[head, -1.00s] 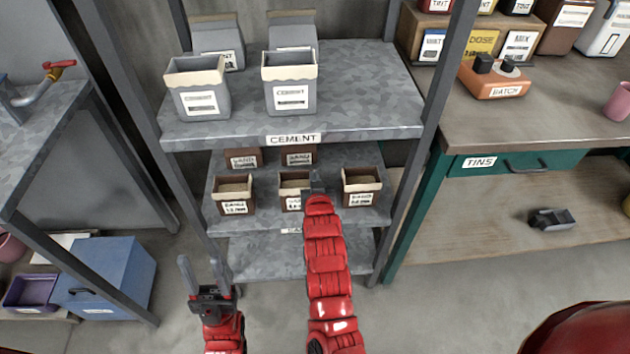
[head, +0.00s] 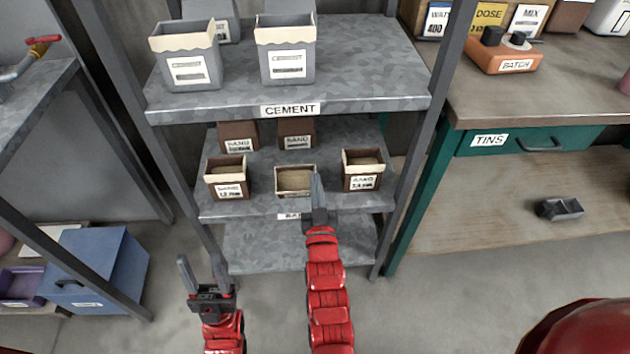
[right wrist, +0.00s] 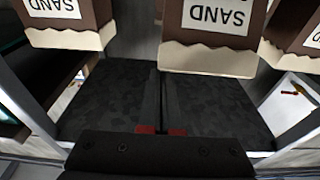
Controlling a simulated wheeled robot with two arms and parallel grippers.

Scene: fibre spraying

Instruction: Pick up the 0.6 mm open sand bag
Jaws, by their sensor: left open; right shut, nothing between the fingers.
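Three open sand bags stand in the front row of the middle shelf: left (head: 227,178), middle (head: 295,181) and right (head: 362,171). They are brown with pale rims. The left label seems to read 1.2 mm; the middle bag's grain size is not readable, and it shows mostly its open top and sand. The right wrist view shows the middle bag (right wrist: 212,45) upside down beyond my fingers. My right gripper (head: 317,178) is shut and empty, in front of the middle bag's right side; contact is unclear. My left gripper (head: 200,260) is open and empty, low in front of the rack.
Two more sand bags (head: 238,137) stand behind on the middle shelf. The cement shelf (head: 370,75), with grey bags, hangs above. Rack posts (head: 425,140) flank the shelves. A bench with a teal drawer (head: 535,141) is at right, a blue box (head: 100,265) at lower left.

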